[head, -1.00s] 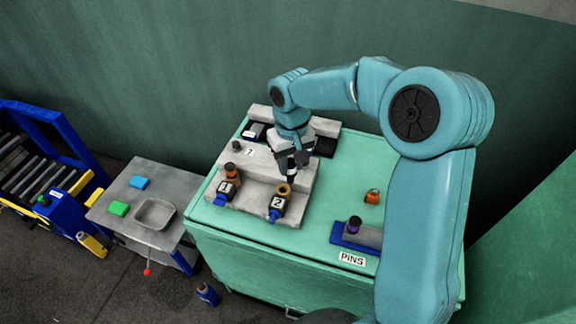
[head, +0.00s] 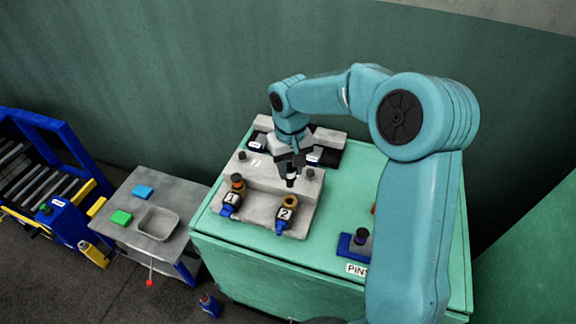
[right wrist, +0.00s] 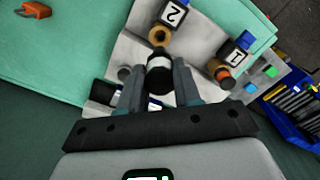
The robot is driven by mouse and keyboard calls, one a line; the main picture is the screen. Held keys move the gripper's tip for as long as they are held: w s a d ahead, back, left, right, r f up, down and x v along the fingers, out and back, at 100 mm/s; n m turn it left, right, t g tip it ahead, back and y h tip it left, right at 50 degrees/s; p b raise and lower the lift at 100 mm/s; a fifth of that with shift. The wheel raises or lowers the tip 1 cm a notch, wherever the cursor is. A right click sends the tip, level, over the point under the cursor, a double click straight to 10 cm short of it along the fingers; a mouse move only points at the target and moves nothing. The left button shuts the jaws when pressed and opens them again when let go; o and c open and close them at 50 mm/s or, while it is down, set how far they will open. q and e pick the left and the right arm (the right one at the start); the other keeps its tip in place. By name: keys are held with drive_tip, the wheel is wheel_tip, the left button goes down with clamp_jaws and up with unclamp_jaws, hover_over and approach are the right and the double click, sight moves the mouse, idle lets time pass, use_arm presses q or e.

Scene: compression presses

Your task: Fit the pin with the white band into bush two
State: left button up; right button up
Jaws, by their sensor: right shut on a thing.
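My right gripper (head: 290,171) is shut on the black pin with the white band (head: 291,181), above the grey fixture block (head: 255,207). In the right wrist view the pin (right wrist: 159,80) sits between the two fingers, its white band near the far end. Bush two (head: 289,201) is a brass-coloured ring with an open hole, beside the "2" label; it also shows in the right wrist view (right wrist: 159,36). The pin is held apart from it, just behind it in the head view. My left gripper is out of view.
Bush one (head: 237,190) holds an orange-and-black pin. Dark knobs stand on the block. A blue-based pin holder (head: 350,246) with a dark pin is at the right by the PINS label. An orange part (right wrist: 34,10) lies on the green bench top. A side table (head: 180,188) holds a tray.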

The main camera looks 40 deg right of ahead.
sight(290, 182)
drive_tip(key=shift+d+f+b, duration=0.1)
drive_tip(key=shift+f+b, duration=0.35)
drive_tip(key=shift+f, duration=0.2)
wheel_tip(290, 182, down, 4)
drive_tip(key=b, duration=0.2)
drive_tip(key=shift+r+b, duration=0.25)
drive_tip(key=shift+b, duration=0.15)
drive_tip(key=shift+f+b, duration=0.35)
drive_tip(key=shift+f, duration=0.1)
drive_tip(key=shift+f+b, duration=1.95)
drive_tip(key=shift+f, duration=0.4)
drive_tip(key=o, duration=1.1)
drive_tip(key=shift+r, duration=0.1)
drive_tip(key=shift+o, duration=0.2)
